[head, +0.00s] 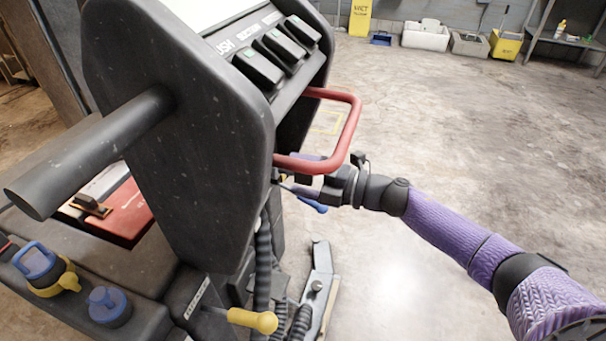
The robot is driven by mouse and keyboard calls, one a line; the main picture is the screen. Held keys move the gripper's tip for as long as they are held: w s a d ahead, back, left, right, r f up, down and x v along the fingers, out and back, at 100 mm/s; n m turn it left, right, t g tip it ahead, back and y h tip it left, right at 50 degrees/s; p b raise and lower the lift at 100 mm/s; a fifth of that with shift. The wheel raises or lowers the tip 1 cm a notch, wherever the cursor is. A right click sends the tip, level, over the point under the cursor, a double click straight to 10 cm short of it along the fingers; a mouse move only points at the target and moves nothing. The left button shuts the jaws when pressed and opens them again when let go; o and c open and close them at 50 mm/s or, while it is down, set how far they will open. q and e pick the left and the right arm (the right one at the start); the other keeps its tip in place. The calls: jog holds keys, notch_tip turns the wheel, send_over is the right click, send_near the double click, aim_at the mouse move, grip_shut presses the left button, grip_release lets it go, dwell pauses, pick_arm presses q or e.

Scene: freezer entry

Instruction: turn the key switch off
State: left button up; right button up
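My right gripper (297,178) is at the right side of a dark machine console (190,130), just under the lower end of its red loop handle (350,128). The gripper points left toward the console's edge, and the handle and console partly cover its fingers. I cannot tell whether they are apart or closed on something. A small blue piece (312,205) shows just below the gripper; I cannot tell what it is. I cannot make out the key switch; it may be hidden by the gripper or the console edge. My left gripper is not in view.
Black rocker switches (282,48) sit on the console top. A thick grey bar (90,150) sticks out left. Below are blue-capped fittings (108,303), a yellow-ended lever (253,320) and black hoses (263,265). The concrete floor right is open; bins (426,36) stand far back.

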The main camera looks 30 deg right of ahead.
jog(key=shift+s+d, duration=0.2)
jog(key=p+v, duration=0.3)
jog(key=v, duration=0.6)
jog(key=shift+s+d, duration=0.15)
